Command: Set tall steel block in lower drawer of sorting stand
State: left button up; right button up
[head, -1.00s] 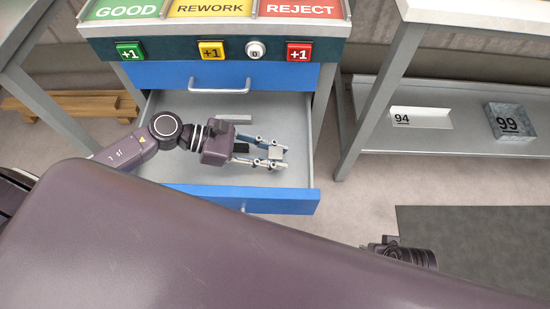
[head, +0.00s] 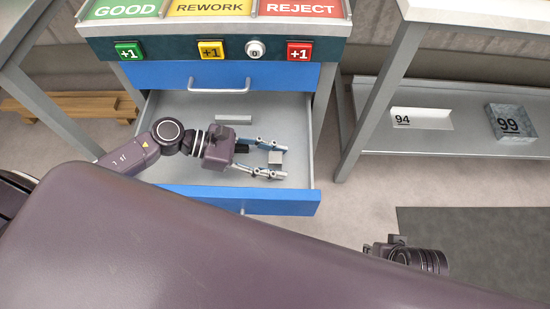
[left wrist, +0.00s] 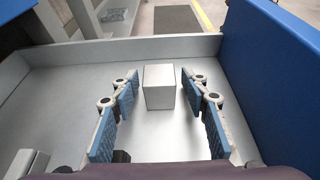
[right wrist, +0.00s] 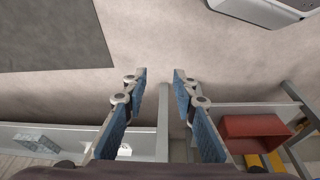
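The tall steel block (head: 275,158) is a plain grey block in the open lower drawer (head: 300,180), near its right side. In the left wrist view the block (left wrist: 159,87) stands upright on the drawer floor. My left gripper (head: 272,158) is open, with its fingers on either side of the block. In the left wrist view there is a clear gap between each blue finger pad and the block. My right gripper (right wrist: 158,75) is open and empty in its wrist view, outside the drawer.
Another grey bar (head: 233,119) lies at the back of the drawer. The blue upper drawer (head: 215,75) is shut above it. A shelf (head: 440,145) at the right holds pieces marked 94 (head: 420,118) and 99 (head: 510,121). The drawer's left part is partly hidden by my arm.

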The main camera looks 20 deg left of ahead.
pick_arm(q)
jog(key=shift+r, duration=0.1)
jog(key=shift+a+r, duration=0.1)
jog(key=shift+a, duration=0.05)
jog(key=v, duration=0.7)
jog(key=shift+s+a+p, duration=0.25)
jog(key=shift+a+p, duration=0.05)
jog(key=shift+a, duration=0.05)
jog(key=v, duration=0.3)
jog(key=shift+a+r, duration=0.1)
jog(key=shift+a, duration=0.1)
jog(key=shift+a+r, duration=0.1)
jog(key=shift+a, duration=0.15)
pick_arm(e)
notch_tip(320, 180, down, 4)
jog(key=shift+s+a+f, duration=0.1)
jog(key=shift+s+a, duration=0.05)
